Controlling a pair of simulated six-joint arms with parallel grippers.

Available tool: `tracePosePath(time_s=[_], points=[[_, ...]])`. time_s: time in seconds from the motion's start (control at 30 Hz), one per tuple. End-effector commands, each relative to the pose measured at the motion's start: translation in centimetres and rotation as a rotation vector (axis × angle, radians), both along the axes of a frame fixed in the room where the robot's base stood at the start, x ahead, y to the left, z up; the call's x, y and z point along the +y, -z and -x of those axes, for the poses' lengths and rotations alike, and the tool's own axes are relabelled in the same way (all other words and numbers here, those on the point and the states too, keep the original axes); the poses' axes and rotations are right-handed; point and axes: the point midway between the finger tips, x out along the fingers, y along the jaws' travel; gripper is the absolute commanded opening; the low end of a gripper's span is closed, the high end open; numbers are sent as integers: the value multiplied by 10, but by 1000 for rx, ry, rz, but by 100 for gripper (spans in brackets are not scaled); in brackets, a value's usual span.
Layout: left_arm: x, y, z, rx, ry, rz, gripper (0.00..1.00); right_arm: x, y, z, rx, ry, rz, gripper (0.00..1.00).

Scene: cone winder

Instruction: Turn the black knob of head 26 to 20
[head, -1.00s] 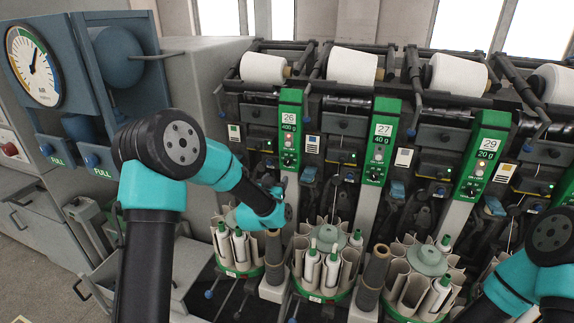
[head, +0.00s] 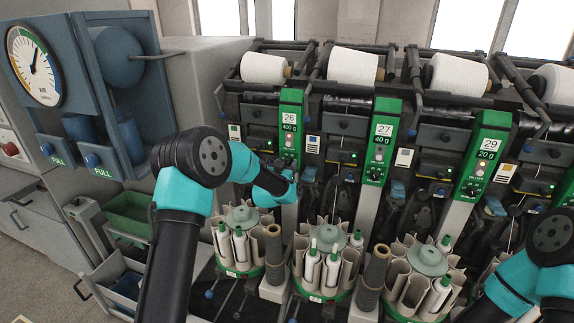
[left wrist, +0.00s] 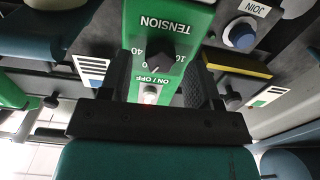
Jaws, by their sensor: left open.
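The green panel of head 26 (head: 291,118) stands at the left of the row in the head view, marked 26 and 400 g. The left wrist view shows a green panel (left wrist: 170,22) upside down, with TENSION and ON / OFF lettering. Its black knob (left wrist: 159,60) sits between the scale marks 40 and 10; I cannot clearly read its pointing. A pale switch (left wrist: 150,94) is near it. My left gripper (left wrist: 157,88) is open, its dark fingers on either side of the knob area, apart from it. In the head view it is at the panel's lower end (head: 288,182). My right gripper is out of frame.
Panels 27 (head: 380,140) and 29 (head: 483,155) stand to the right. Round magazines with bobbins (head: 238,245) lie below. A blue JOIN button (left wrist: 240,35) and a yellow bar (left wrist: 237,66) are close beside the fingers. My right forearm is at lower right.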

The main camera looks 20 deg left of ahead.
Motion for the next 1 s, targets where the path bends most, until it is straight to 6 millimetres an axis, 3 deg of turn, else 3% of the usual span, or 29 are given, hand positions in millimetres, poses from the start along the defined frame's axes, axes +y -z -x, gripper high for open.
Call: tracePosePath(time_s=[0.2, 0.5, 1.0], points=[[0, 0, -15, 0, 0, 0, 57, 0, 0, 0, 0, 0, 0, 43], [0, 0, -16, 0, 0, 0, 57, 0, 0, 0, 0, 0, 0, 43], [0, 0, -16, 1, 0, 0, 9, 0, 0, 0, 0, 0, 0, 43]])
